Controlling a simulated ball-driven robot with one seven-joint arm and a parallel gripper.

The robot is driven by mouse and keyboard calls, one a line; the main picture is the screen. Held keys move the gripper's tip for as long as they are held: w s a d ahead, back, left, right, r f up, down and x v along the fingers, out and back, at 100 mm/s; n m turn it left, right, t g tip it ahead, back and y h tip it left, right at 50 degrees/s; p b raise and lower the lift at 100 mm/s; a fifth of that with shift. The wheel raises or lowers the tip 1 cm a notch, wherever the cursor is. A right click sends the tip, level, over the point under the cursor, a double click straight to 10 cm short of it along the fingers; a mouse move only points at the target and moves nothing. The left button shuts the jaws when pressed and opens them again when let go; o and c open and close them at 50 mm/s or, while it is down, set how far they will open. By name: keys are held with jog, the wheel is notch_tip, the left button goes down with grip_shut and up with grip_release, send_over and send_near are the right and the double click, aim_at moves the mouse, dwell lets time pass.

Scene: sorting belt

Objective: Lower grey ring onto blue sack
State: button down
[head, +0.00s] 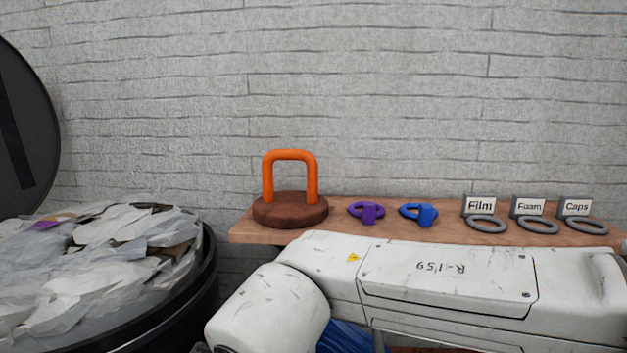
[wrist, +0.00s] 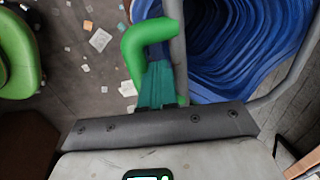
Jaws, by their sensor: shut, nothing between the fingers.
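In the wrist view the blue sack (wrist: 225,45) shows at the upper right, its plastic in deep folds. A grey tubular ring (wrist: 284,87) curves around the sack's mouth; I cannot tell whether it touches the sack. A bent green handle (wrist: 148,34) stands at the ring's left side, with a teal piece (wrist: 155,84) inside its bend. My gripper (wrist: 155,122) is shut and empty at the handle's near end; its fingertips are not clear. In the head view only a little of the blue sack (head: 345,338) shows below my arm.
A wooden shelf (head: 240,236) holds an orange handle on a brown base (head: 290,208), a purple clip (head: 368,212), a blue clip (head: 420,213) and small grey rings by signs for Film (head: 487,225), Foam and Caps. A black bin (head: 209,270) of scraps stands left.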

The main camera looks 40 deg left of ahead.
dwell(0.4)
jog(key=p+v, duration=0.2)
jog(key=v, duration=0.2)
jog(key=shift+r+p, duration=0.35)
jog(key=shift+r, duration=0.05)
jog(key=s+d+r, duration=0.2)
jog(key=s+d, duration=0.3)
jog(key=s, duration=0.3)
jog(key=shift+b, duration=0.4)
jog(key=shift+r, duration=0.1)
